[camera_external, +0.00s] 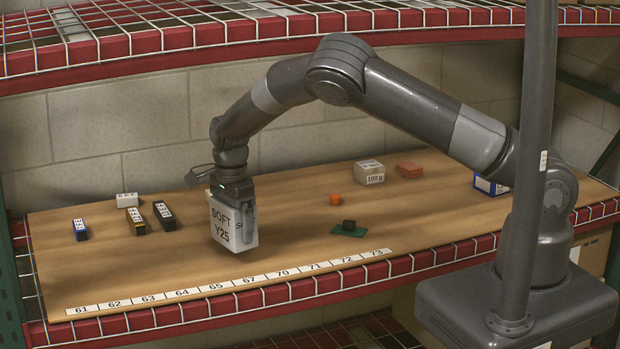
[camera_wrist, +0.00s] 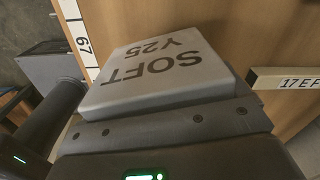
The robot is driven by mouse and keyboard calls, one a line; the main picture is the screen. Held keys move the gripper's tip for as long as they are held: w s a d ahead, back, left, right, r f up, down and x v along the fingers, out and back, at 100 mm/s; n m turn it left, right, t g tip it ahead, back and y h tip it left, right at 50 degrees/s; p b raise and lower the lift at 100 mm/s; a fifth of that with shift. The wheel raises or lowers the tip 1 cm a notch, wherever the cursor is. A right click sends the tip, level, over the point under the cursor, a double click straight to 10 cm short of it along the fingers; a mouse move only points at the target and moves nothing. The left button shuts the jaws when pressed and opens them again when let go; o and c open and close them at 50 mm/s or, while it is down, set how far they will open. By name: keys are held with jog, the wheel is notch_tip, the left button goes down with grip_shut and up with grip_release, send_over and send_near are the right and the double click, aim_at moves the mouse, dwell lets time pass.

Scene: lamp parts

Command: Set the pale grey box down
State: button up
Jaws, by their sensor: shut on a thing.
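The pale grey box (camera_external: 222,222), marked "SOFT Y25", is in my gripper (camera_external: 241,215) over the left-centre part of the wooden board. My gripper points down and is shut on the box, with a finger along its right side. In the wrist view the box (camera_wrist: 160,72) fills the middle, its lettered face towards the camera. The box looks upright in the external view. I cannot tell whether its bottom edge touches the board or hangs just above it.
The wooden board (camera_external: 290,235) has a numbered strip (camera_external: 215,287) along its front edge. Left stand a blue block (camera_external: 80,229), a brown block (camera_external: 136,220) and a black block (camera_external: 164,215). Right of the box are a green piece (camera_external: 349,231) and an orange piece (camera_external: 335,199).

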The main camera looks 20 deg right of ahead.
jog(key=d+m, duration=0.1)
jog(key=d+r, duration=0.1)
jog(key=d+m, duration=0.1)
jog(key=d, duration=0.1)
jog(key=shift+w+d+r+m, duration=0.1)
jog(key=shift+w+r+m, duration=0.2)
jog(key=shift+w, duration=0.1)
jog(key=shift+d+f, duration=0.15)
jog(key=shift+f, duration=2.25)
jog(key=shift+f, duration=0.15)
jog(key=o, duration=0.8)
jog(key=shift+r, duration=2.85)
